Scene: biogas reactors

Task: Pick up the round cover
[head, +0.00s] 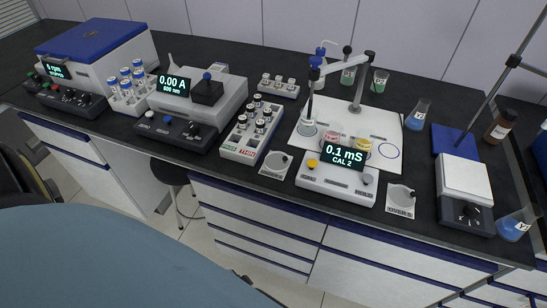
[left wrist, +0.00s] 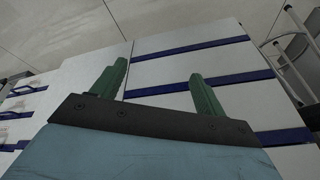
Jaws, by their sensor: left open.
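My left gripper (left wrist: 158,70) shows in the left wrist view with its two green fingers apart and nothing between them. It faces the white drawer fronts with blue strips. In the head view neither gripper shows. I cannot tell for certain which thing is the round cover. Two small grey tiles with round pale pieces lie at the bench's front, one left of the meter (head: 276,164) and one right of it (head: 401,200). A dark block with a blue knob (head: 207,90) sits on the grey photometer (head: 190,103).
The conductivity meter (head: 337,178), reading 0.1 mS, stands before a white mat (head: 385,158) with cups and an electrode stand. A vial rack (head: 240,152), a hotplate (head: 463,180) and flasks (head: 417,116) crowd the black bench. White drawers (head: 265,215) lie below its edge.

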